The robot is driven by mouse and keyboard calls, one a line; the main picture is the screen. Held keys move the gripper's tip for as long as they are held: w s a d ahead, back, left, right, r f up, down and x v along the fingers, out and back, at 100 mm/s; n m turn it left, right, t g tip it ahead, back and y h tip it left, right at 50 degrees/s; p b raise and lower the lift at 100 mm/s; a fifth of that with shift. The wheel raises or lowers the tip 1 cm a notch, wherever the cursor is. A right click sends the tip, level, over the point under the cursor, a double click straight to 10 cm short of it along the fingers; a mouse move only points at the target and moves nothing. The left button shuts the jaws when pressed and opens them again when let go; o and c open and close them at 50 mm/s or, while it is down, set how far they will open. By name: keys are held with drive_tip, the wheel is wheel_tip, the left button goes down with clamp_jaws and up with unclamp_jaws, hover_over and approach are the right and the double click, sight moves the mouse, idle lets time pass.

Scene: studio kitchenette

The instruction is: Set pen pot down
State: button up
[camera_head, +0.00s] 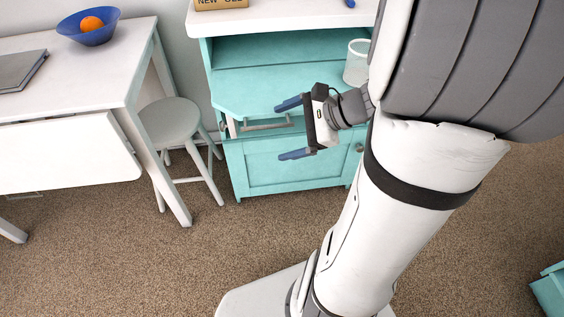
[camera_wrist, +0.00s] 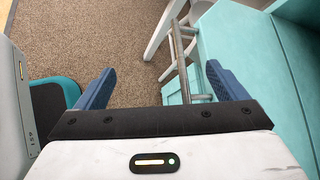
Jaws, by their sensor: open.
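A pale, see-through pot (camera_head: 357,62), which looks like the pen pot, stands upright on the right side of the teal cabinet's open shelf (camera_head: 270,88). No pens can be made out in it, and my arm partly covers its right side. My gripper (camera_head: 283,130) is open and empty, its two blue fingers pointing left in front of the cabinet, below and left of the pot and apart from it. In the wrist view my gripper (camera_wrist: 160,70) shows nothing between its fingers, and the pot is not in that view.
A metal bar handle (camera_head: 265,125) crosses the cabinet front near my fingers. A grey stool (camera_head: 172,122) and a white table (camera_head: 90,75) with a blue bowl (camera_head: 90,30) holding an orange stand left. Brown carpet (camera_head: 110,255) lies clear in front. A small sign (camera_head: 220,4) is on the cabinet top.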

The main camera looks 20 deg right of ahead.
drive_tip(key=s+a+n+g+h, duration=0.2)
drive_tip(key=s+n+h, duration=0.1)
drive_tip(key=n, duration=0.6)
drive_tip(key=s+a+f+n+g+h, duration=0.1)
drive_tip(key=s+a+n+g+h, duration=0.1)
drive_tip(key=n+h, duration=0.4)
drive_tip(key=s+n+g, duration=0.1)
drive_tip(key=s+n, duration=0.1)
drive_tip(key=n, duration=0.2)
drive_tip(key=shift+s+a+f, duration=0.2)
drive_tip(key=shift+a+f, duration=0.1)
